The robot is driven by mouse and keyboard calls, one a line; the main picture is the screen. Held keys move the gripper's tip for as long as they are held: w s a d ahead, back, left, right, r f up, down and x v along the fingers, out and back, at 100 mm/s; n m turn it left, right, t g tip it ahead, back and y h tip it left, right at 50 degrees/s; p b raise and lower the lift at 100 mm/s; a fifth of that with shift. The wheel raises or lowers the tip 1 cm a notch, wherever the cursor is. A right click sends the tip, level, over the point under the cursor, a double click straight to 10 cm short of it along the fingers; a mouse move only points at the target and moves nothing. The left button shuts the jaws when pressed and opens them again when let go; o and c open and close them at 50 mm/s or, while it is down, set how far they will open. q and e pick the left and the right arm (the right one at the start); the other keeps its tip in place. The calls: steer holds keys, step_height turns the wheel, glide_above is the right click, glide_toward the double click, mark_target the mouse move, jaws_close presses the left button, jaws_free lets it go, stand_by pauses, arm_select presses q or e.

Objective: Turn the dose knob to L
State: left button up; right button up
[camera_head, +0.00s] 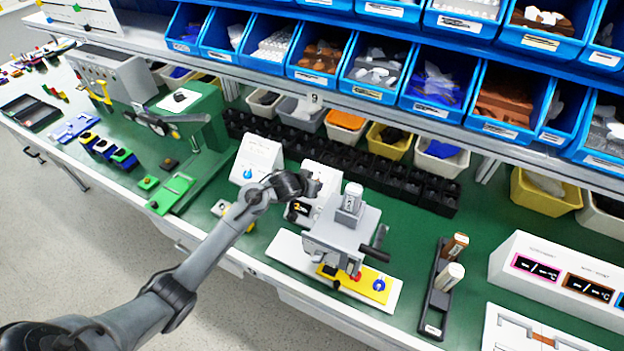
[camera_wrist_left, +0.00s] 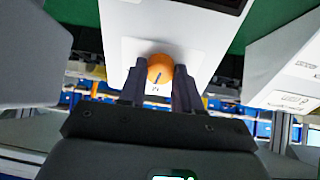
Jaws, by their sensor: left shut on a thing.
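The orange dose knob (camera_wrist_left: 160,68) sits on a white panel (camera_wrist_left: 215,20) in the left wrist view. A short dark pointer line on it runs slantwise, from lower left to upper right. Small dark lettering shows at the knob's edge, too small to read surely. My left gripper (camera_wrist_left: 158,82) has one finger on each side of the knob and is shut on it. In the head view my left gripper (camera_head: 308,187) is at a small white box, left of a grey device (camera_head: 340,235); the knob is hidden there. My right gripper is not in view.
The grey device stands on a white base with a yellow strip (camera_head: 362,284). A white stand with a blue drop (camera_head: 257,160) is behind my arm. Black bins (camera_head: 370,170) line the back. A black holder with cylinders (camera_head: 440,295) stands to the right, with green bench between.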

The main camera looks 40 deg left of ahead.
arm_select(q)
steer(key=m+p, duration=0.2)
steer(key=p, duration=0.1)
steer(key=shift+r+m, duration=0.3)
steer(key=shift+m, duration=0.1)
steer(key=shift+m+p, duration=0.75)
steer(key=shift+m, duration=0.15)
steer(key=m+p, duration=0.1)
steer(key=m, duration=0.1)
steer(key=shift+f+m+h+p, duration=0.15)
steer(key=shift+m+h+p, duration=0.15)
steer(key=shift+f+m+p, duration=0.15)
steer(key=shift+m+p, duration=0.4)
steer(key=shift+m, duration=0.75)
steer(key=o, duration=0.8)
steer(key=shift+c, duration=0.2)
